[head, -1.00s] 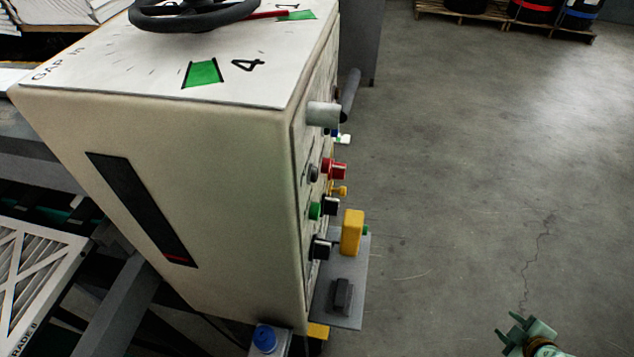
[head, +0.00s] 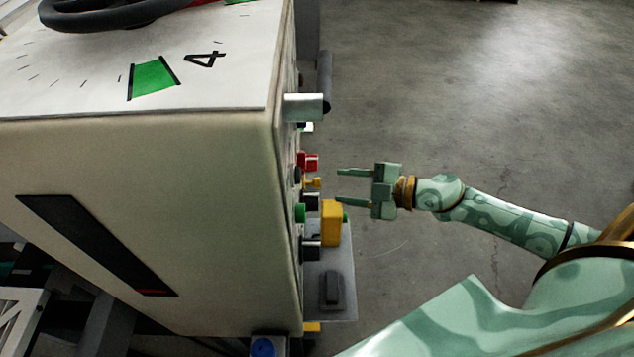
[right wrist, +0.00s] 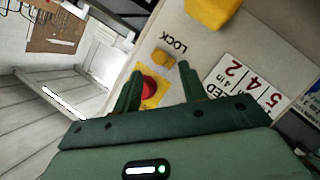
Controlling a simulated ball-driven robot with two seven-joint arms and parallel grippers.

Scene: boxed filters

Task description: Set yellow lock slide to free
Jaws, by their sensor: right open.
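The yellow lock slide is a small yellow knob (head: 313,182) on the right-hand face of the beige cabinet (head: 150,170). In the right wrist view the yellow lock slide (right wrist: 163,58) sits beside the printed word LOCK. My right gripper (head: 340,186) is open and empty, with its fingers pointing at the panel and a short gap left of the fingertips. In the right wrist view the knob shows just beyond and between the fingertips (right wrist: 160,70). The slide's track is too small to make out. My left gripper is not in view.
A larger yellow block (head: 331,222) sticks out just below the fingers. A red button (right wrist: 148,88), a green button (head: 300,213) and dark knobs crowd the panel. A grey shelf (head: 341,265) juts out below. Open floor lies to the right.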

